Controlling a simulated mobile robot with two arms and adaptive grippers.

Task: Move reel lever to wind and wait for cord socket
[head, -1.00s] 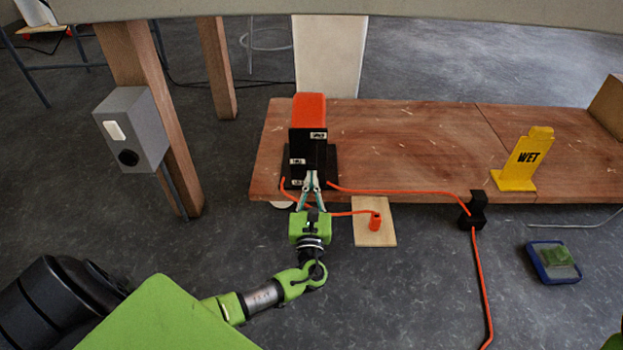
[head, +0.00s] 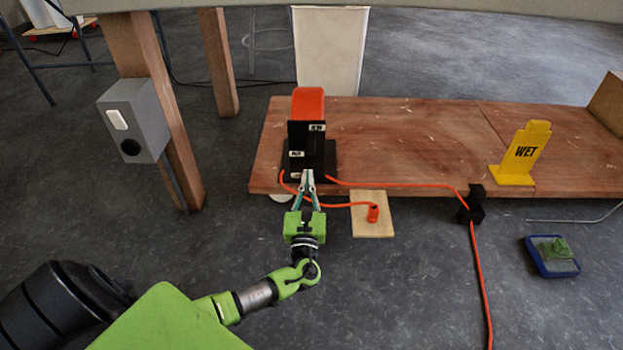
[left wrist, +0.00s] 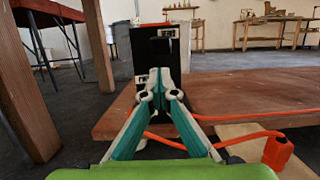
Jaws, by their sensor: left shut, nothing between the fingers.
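The cord reel (head: 308,120), a black upright body with an orange top and small white labels, stands at the left end of the low wooden platform. It also shows in the left wrist view (left wrist: 150,48). My left gripper (head: 307,174) is shut and empty, its fingertips right in front of the reel's lower front. The fingers hide part of the reel, and I cannot make out the lever or whether they touch it. The orange cord socket (head: 373,213) stands on a small pale board (head: 373,228) at the platform's front edge. My right gripper is not in view.
The orange cord runs right through a black guide (head: 471,205) and down the floor. A yellow WET sign (head: 521,155) stands on the platform (head: 420,140). A grey switch box (head: 133,120) is on a wooden post at left. A blue tray (head: 552,257) lies on the floor.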

